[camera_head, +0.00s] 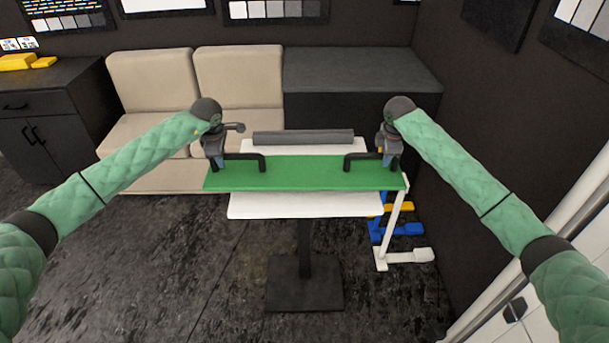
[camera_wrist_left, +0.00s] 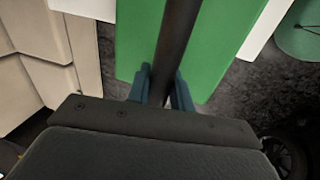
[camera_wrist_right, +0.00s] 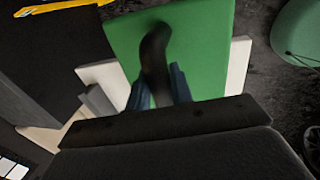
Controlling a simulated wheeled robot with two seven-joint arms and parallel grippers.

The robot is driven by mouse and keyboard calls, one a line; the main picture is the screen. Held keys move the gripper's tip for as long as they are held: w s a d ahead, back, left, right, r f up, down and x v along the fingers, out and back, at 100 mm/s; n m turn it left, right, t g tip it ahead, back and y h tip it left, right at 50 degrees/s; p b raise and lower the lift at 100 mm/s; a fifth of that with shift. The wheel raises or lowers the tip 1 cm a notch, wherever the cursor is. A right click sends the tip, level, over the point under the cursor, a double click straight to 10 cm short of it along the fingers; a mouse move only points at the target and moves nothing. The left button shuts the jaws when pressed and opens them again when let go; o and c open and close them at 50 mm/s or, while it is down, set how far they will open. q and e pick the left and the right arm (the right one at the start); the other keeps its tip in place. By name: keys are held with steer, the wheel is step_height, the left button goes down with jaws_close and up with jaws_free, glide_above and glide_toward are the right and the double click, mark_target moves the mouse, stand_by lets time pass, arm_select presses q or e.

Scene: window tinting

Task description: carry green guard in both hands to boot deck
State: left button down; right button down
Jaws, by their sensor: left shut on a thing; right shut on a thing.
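The green guard (camera_head: 305,174) is a long flat green board with a black handle near each end. In the head view it is level, above a white-topped table on a dark pedestal. My left gripper (camera_head: 222,163) is shut on the left black handle (camera_head: 262,160); the left wrist view shows its blue fingers around the dark handle bar (camera_wrist_left: 177,45) over the green board. My right gripper (camera_head: 389,161) is shut on the right black handle (camera_head: 349,163), also between its fingers in the right wrist view (camera_wrist_right: 155,60). A dark grey-topped box (camera_head: 360,68) at the back may be the boot deck.
A beige sofa (camera_head: 155,130) stands behind at the left. White and blue stands (camera_head: 405,256) are at the table's right. Dark floor is clear in front.

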arm_select(q)
steer(key=shift+r+p, duration=0.35)
steer(key=shift+r, duration=0.3)
arm_select(e)
steer(key=shift+r, duration=0.65)
